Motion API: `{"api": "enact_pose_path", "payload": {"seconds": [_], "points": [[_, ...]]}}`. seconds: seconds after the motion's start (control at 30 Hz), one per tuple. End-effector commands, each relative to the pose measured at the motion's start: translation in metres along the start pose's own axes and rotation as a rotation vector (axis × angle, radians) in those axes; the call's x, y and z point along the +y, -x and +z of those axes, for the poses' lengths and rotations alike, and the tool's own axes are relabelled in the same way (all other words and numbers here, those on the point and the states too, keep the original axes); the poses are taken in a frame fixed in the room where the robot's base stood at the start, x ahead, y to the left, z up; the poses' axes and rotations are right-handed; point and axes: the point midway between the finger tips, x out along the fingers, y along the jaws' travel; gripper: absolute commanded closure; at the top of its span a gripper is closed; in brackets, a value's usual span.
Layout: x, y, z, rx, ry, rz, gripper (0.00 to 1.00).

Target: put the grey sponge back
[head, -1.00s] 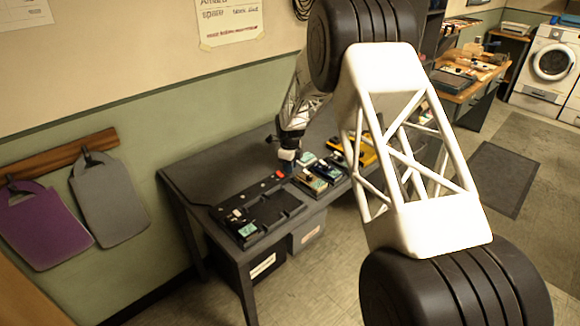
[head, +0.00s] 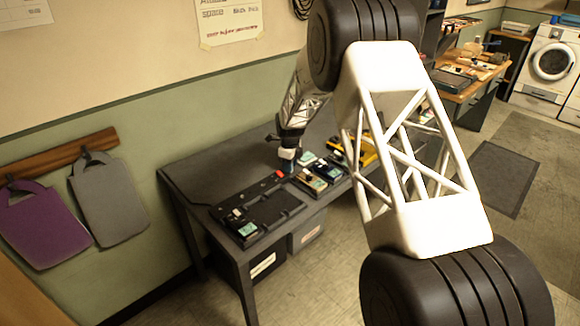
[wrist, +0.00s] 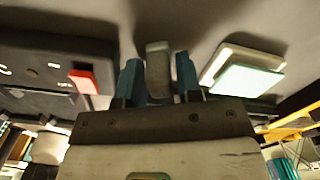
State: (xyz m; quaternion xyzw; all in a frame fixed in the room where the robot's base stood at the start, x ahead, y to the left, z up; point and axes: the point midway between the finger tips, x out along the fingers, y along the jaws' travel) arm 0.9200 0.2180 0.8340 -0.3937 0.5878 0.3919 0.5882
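My gripper (wrist: 159,80) is low over the dark table in the wrist view, its two blue fingers pointing away from the camera. A grey block (wrist: 158,60), which looks like the grey sponge, lies between the fingers and reaches a little past their tips. It is close to both fingers; I cannot tell whether both press on it. In the head view my gripper (head: 288,165) is at the table, between a black tray (head: 290,211) and a group of small items. The sponge cannot be made out there.
A red piece (wrist: 83,82) lies on the tray, left of the fingers. A pale green-topped block (wrist: 245,80) is close on the right. A yellow item (head: 368,153) stands further along the table (head: 195,172). The table's left end is clear.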

Motion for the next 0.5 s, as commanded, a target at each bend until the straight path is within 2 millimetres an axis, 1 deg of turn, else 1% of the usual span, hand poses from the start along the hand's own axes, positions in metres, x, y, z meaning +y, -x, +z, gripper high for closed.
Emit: {"api": "enact_pose_path", "payload": {"seconds": [0.17, 0.5], "points": [[0.000, 0.018, 0.000, -0.001, 0.000, -0.001, 0.67], [0.000, 0.072, 0.000, -0.001, 0.000, -0.002, 0.67]]}}
